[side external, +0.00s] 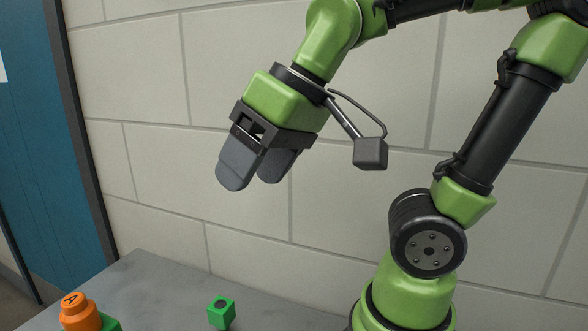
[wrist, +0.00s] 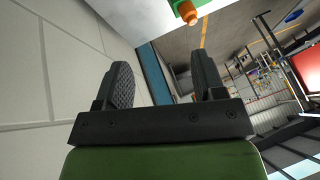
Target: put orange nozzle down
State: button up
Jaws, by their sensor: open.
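The orange nozzle (side external: 78,312), marked with a letter A, is at the lower left of the side external view, on a green block (side external: 111,325) at the table's left part. In the wrist view an orange piece (wrist: 193,17) shows small at the top, with a green part (wrist: 184,6) beside it. My gripper (side external: 257,178) is high above the table, well above and to the right of the orange nozzle. Its fingers are apart with nothing between them, as the wrist view (wrist: 162,82) also shows. No amber bottle is visible.
A pale block wall (side external: 250,220) is behind, and a blue door (side external: 35,130) is at left.

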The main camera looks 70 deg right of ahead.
jog(key=s, duration=0.1)
jog(key=s+d+m+t, duration=0.1)
jog(key=s+m, duration=0.1)
jog(key=s, duration=0.1)
jog(key=shift+d+f+t, duration=0.3)
jog(key=shift+d+f, duration=0.05)
jog(key=shift+d, duration=0.05)
